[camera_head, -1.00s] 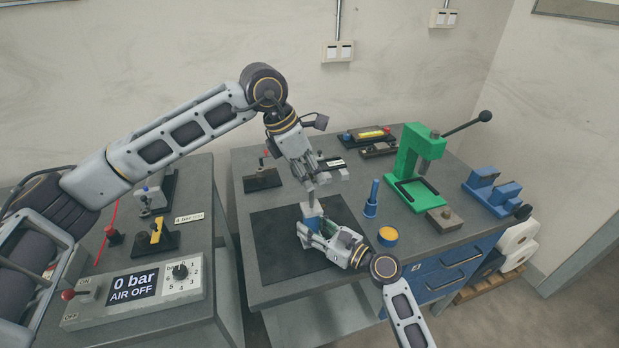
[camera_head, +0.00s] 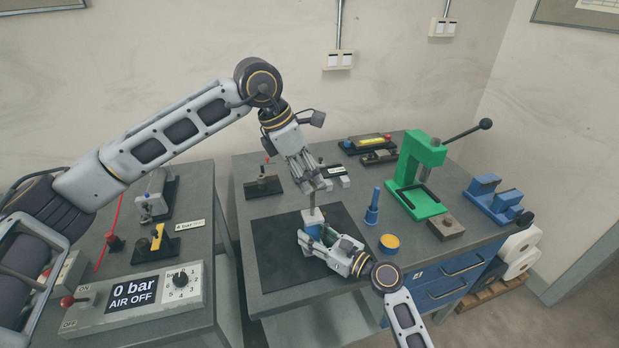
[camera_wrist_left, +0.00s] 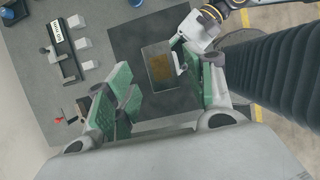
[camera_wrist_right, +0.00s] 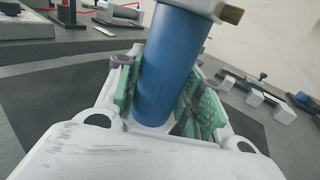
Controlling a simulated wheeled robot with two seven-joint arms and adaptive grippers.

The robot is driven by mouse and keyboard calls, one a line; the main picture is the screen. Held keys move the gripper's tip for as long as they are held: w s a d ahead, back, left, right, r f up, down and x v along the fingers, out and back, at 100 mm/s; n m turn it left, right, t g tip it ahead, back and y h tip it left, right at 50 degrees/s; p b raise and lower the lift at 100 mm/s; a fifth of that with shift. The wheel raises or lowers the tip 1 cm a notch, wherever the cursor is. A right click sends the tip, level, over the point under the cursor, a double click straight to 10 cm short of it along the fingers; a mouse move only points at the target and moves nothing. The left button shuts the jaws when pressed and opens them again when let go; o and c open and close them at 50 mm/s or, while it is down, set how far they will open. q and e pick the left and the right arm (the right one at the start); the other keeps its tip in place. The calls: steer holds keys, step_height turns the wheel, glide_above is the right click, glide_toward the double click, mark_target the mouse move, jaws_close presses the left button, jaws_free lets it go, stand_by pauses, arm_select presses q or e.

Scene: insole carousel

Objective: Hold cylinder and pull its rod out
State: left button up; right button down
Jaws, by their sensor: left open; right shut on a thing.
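The blue cylinder (camera_wrist_right: 168,62) stands roughly upright between the green-padded fingers of my right gripper (camera_wrist_right: 170,95), which is shut on it. In the head view, my right gripper (camera_head: 316,240) holds it just above the dark mat, with its grey end block (camera_head: 312,214) on top. A thin grey rod (camera_head: 312,197) seems to rise from that block. My left gripper (camera_head: 312,184) is open above it, fingers pointing down. In the left wrist view, the end block (camera_wrist_left: 157,66) lies beyond and between the open fingers (camera_wrist_left: 165,98). The rod is not clear there.
A dark mat (camera_head: 275,262) covers the front of the bench. A blue stand (camera_head: 373,207) and yellow-topped tin (camera_head: 389,243) are close on the right. A green press (camera_head: 416,180) stands further right. The control box (camera_head: 135,295) reads 0 bar, AIR OFF.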

arm_select(q)
steer(key=v, duration=0.9)
steer(key=shift+a+r, duration=0.2)
steer(key=shift+r, duration=0.1)
arm_select(e)
steer(key=shift+f, duration=0.15)
steer(key=c, duration=0.9)
jaws_free()
steer(key=shift+o, duration=0.2)
steer(key=shift+v, duration=6.05)
steer(key=shift+a, duration=0.1)
steer(key=shift+s, duration=0.1)
